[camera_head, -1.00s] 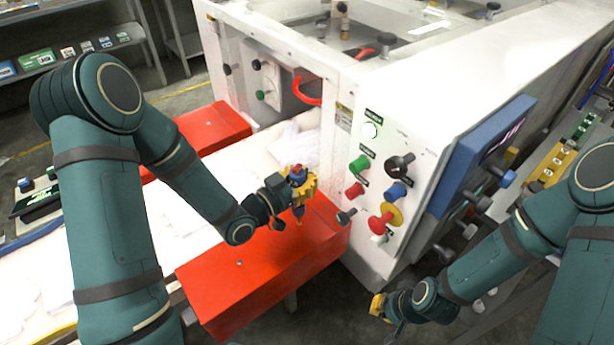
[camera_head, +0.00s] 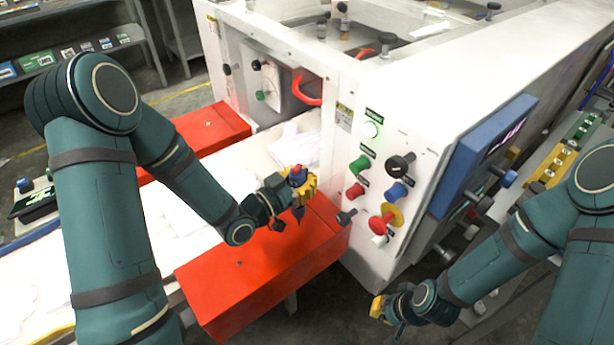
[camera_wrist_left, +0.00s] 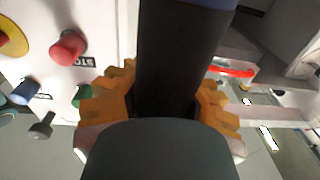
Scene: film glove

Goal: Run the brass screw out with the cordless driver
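My left gripper (camera_head: 301,187) is shut on the cordless driver (camera_head: 298,211), a dark tool with a red and blue top, held upright over the near red cover (camera_head: 225,289). In the left wrist view the orange fingers (camera_wrist_left: 165,98) close around the driver's black body (camera_wrist_left: 175,60). The driver's lower tip points down at the cover near its right part; whether it touches is too small to tell. I cannot make out the brass screw; the tip may hide it. My right gripper (camera_head: 379,307) hangs low at bottom centre, apart from everything; its fingers are too small to judge.
A white machine (camera_head: 340,200) stands right of the cover, with knobs and buttons, including a red stop button (camera_head: 377,225), close to the left gripper. A small fastener head (camera_head: 239,263) shows on the cover's left part. A second red cover (camera_head: 210,128) lies behind.

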